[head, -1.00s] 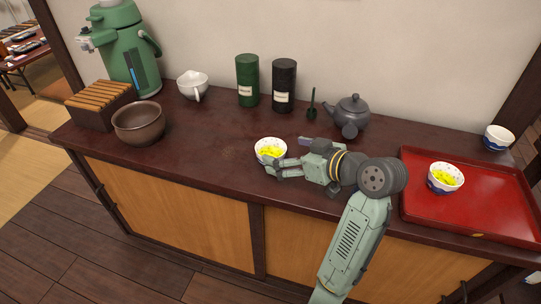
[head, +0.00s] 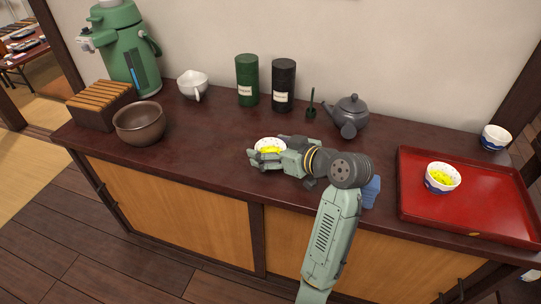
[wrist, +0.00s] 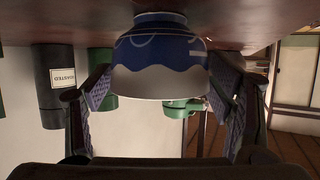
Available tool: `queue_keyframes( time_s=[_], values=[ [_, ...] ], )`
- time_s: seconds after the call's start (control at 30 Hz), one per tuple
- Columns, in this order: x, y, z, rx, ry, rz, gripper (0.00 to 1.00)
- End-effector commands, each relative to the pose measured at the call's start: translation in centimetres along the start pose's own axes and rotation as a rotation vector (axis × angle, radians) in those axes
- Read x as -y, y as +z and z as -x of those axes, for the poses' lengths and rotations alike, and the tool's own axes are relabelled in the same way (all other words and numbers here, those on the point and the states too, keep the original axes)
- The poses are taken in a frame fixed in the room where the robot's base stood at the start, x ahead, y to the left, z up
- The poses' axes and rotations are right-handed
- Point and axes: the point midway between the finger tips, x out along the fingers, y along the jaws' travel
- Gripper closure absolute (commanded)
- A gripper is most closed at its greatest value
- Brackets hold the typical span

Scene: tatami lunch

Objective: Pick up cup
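A small white cup with yellow contents (head: 270,146) stands on the dark counter in the head view. In the upside-down wrist view the same cup (wrist: 160,55) shows a blue lower part and a white rim. My gripper (head: 256,157) is low over the counter at the cup's near side. In the wrist view my gripper's fingers (wrist: 160,100) are spread on either side of the cup, with slim gaps visible. The gripper is open. The near lower part of the cup is hidden by the gripper in the head view.
A red tray (head: 480,215) at right bears a similar cup (head: 442,178); another cup (head: 496,137) stands behind it. A teapot (head: 346,117), black canister (head: 284,85) and green canister (head: 247,80) stand behind. A blue object (head: 371,192) is partly hidden by my arm. A brown bowl (head: 140,123) stands left.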

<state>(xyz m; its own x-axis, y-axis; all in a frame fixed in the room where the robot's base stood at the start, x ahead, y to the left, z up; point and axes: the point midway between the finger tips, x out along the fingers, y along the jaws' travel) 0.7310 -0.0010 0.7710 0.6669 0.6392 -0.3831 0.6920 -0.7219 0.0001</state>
Motion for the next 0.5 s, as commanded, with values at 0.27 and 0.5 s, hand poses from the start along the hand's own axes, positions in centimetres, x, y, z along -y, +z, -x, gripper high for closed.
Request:
queue_keyframes(
  time_s=[0.27,0.5],
  values=[
    [-0.01,-0.02,0.02,0.000,0.000,0.000,0.47],
    [-0.01,-0.02,0.03,0.000,0.000,0.000,0.63]
  ],
)
